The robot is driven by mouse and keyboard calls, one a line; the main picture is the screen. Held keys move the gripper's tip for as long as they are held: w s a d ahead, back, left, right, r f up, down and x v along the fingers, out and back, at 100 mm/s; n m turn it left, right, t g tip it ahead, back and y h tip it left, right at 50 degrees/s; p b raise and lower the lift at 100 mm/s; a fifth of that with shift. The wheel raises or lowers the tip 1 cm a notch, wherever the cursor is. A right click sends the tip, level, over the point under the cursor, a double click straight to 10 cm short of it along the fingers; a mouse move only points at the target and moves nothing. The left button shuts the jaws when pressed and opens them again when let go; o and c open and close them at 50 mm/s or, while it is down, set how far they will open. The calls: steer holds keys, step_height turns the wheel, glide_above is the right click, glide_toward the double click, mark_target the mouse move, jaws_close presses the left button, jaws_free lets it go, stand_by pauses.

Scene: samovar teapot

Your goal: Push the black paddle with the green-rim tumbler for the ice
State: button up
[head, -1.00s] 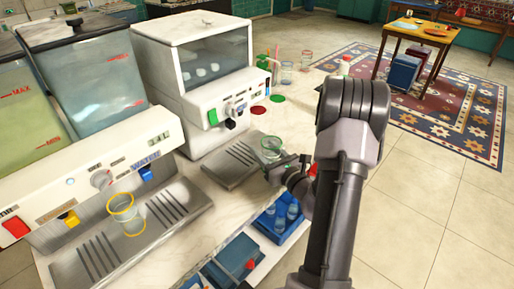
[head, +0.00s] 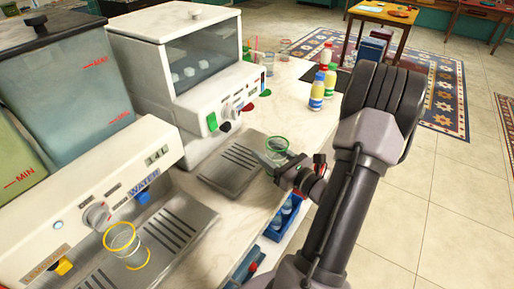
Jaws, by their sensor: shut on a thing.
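The green-rim tumbler (head: 276,149) is clear glass and upright in the head view. My gripper (head: 284,164) is shut on it from the right, and the fingers partly hide its lower side. The tumbler is held beside the right end of the ice machine's drip tray (head: 213,176). The white ice machine (head: 152,78) has a clear window with a few ice cubes behind it. The black paddle (head: 224,127) sits low on its front, between a green switch (head: 212,122) and a red disc. The tumbler is apart from the paddle, to its right and nearer me.
Several capped bottles (head: 318,90) stand on the counter's far right. A blue crate (head: 272,228) with glasses is below the counter edge. Bare counter (head: 285,115) lies behind the held tumbler.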

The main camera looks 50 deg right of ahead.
steer(key=shift+s, duration=0.25)
steer(key=shift+w+a+p, duration=0.15)
steer(key=shift+w+p, duration=0.3)
steer(key=shift+w, duration=1.75)
steer(key=shift+w+a+p, duration=0.2)
steer(key=shift+w+p, duration=0.25)
steer(key=shift+w, duration=1.8)
steer(key=shift+w+a+p, duration=0.15)
steer(key=shift+w+p, duration=0.3)
steer(key=shift+w, duration=1.75)
steer(key=shift+w, duration=0.95)
steer(key=shift+s+d+b, duration=0.15)
steer(key=shift+s+b, duration=0.3)
steer(key=shift+s, duration=2.05)
